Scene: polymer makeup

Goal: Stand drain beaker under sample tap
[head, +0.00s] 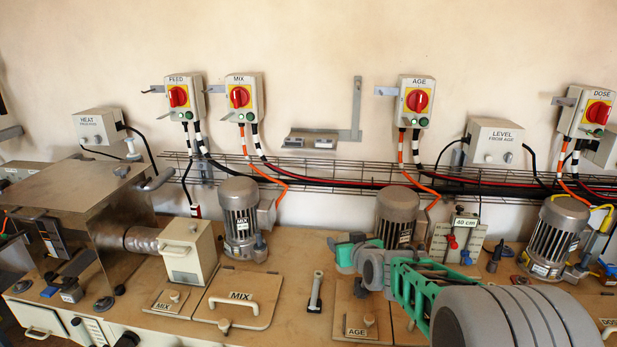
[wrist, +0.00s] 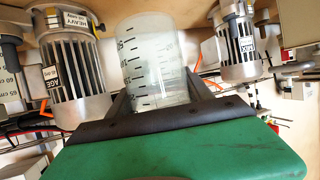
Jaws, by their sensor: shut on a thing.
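My gripper (wrist: 160,92) is shut on a clear beaker (wrist: 150,62) with dark graduation marks; its dark fingers lie on either side of the glass in the wrist view. The beaker leans slightly in that picture and looks empty. In the head view my arm reaches in from the lower right, its green and grey end over the bench near the AGE motor (head: 397,215). I cannot make out the beaker there. No sample tap can be picked out for certain in either view.
The wooden bench (head: 285,300) carries a MIX motor (head: 240,215), a MIX lid (head: 240,298) with a handle, a metal hopper (head: 75,190) and a DOSE motor (head: 555,235). A wire cable tray (head: 330,175) runs along the wall.

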